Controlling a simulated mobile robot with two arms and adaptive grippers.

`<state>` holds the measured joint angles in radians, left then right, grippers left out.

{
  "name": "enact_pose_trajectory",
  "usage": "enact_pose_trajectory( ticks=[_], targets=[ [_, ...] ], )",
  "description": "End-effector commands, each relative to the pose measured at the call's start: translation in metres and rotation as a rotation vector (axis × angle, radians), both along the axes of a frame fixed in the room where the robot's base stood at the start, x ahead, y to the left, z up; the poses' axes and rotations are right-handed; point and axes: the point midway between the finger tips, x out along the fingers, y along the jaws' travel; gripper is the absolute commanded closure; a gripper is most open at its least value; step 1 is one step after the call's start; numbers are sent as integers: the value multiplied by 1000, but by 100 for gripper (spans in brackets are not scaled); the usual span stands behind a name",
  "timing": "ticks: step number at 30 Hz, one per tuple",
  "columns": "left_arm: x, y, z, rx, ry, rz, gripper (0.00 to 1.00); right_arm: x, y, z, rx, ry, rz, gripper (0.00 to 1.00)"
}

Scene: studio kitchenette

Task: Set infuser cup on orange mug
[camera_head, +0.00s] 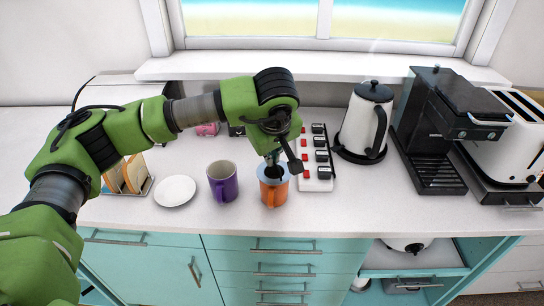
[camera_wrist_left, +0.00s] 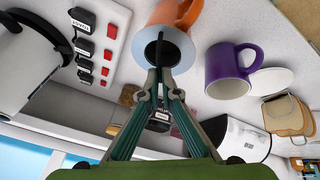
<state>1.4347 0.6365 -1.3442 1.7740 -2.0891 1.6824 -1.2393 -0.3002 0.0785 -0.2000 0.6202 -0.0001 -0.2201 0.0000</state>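The orange mug (camera_head: 273,194) stands on the white counter, right of a purple mug. The infuser cup (camera_head: 264,174) shows as a pale blue-grey rim with a dark middle at the mug's mouth. In the left wrist view the infuser cup (camera_wrist_left: 182,50) overlaps the orange mug (camera_wrist_left: 178,13); whether it is fully seated I cannot tell. My left gripper (camera_head: 273,160) points down just above the mug. In the wrist view its fingertips (camera_wrist_left: 157,72) are close together at the infuser cup's rim and appear shut on it; the exact contact is partly hidden. My right gripper is not in view.
The purple mug (camera_head: 223,183) and a white plate (camera_head: 175,190) are to the left, with a toast rack (camera_head: 128,178) beyond. A switch strip (camera_head: 318,170) lies close right of the orange mug. A kettle (camera_head: 366,122), coffee machine (camera_head: 432,145) and toaster (camera_head: 515,150) stand farther right.

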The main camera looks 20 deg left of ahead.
Motion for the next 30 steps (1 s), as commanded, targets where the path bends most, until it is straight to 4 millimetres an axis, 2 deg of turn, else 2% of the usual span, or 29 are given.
enact_pose_trajectory(
  ticks=[1,3,12,16,20,30],
  targets=[
    [0,0,0,-1,-1,0,92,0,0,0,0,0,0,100],
    [0,0,0,0,0,0,76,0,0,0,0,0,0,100],
    [0,0,0,0,0,0,76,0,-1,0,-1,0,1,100],
    [-2,-2,7,-1,-3,-2,76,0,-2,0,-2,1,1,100],
    [-10,-5,26,-2,-5,-1,76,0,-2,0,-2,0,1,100],
    [-38,-15,89,-1,-4,-2,76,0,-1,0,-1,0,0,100]
  ],
)
